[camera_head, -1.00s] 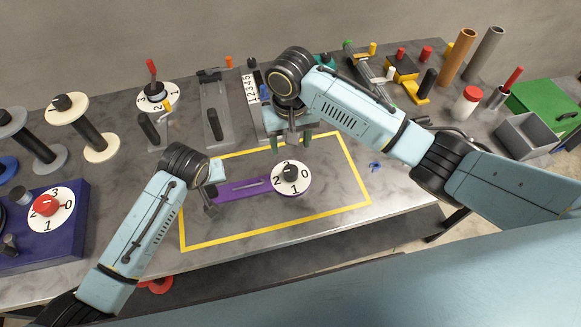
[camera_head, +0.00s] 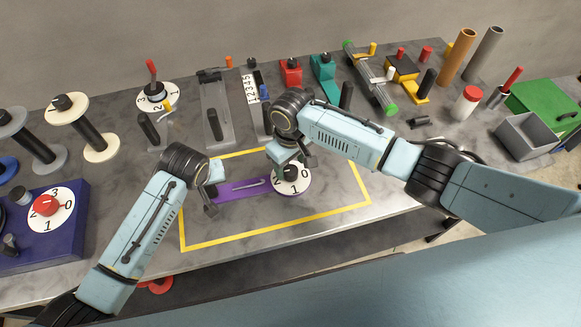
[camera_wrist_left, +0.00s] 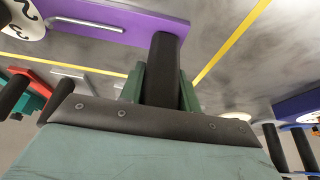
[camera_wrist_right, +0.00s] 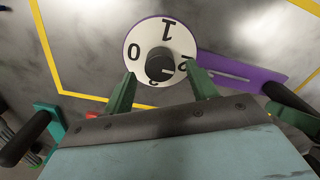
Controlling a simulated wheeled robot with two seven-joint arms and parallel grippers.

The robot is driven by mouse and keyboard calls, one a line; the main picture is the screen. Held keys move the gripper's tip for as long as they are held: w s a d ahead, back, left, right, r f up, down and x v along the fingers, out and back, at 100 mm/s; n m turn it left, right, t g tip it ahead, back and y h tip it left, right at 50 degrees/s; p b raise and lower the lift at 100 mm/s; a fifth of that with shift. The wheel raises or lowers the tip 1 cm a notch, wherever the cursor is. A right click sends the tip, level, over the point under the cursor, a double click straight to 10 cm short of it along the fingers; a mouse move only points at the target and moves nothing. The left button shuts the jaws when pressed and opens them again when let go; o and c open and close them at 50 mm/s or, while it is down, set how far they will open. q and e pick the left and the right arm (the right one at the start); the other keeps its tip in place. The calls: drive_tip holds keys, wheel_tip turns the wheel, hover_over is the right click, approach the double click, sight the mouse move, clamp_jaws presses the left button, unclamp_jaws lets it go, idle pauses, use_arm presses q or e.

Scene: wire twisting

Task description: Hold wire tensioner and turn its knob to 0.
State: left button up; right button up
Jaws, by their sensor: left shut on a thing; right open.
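The wire tensioner is a purple plate (camera_head: 238,190) with a white dial (camera_head: 300,187) numbered 0 to 3 and a black knob in its middle. The right wrist view shows the knob (camera_wrist_right: 159,68) with a pale line that seems to point towards 2. My left gripper (camera_wrist_left: 163,85) is shut on the tensioner's black handle (camera_wrist_left: 165,55) at the plate's left end. My right gripper (camera_wrist_right: 162,83) is open over the dial, its green fingers apart on either side of the knob in the picture. In the head view the right gripper (camera_head: 291,165) partly hides knob and dial.
A yellow outline (camera_head: 352,170) surrounds the tensioner on the grey table. A blue box with a red knob (camera_head: 46,205) stands at the left. The table inside the outline is otherwise clear.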

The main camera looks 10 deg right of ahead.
sight(291, 173)
drive_tip(key=shift+f, duration=1.35)
drive_tip(key=shift+c, duration=0.4)
drive_tip(key=c, duration=0.9)
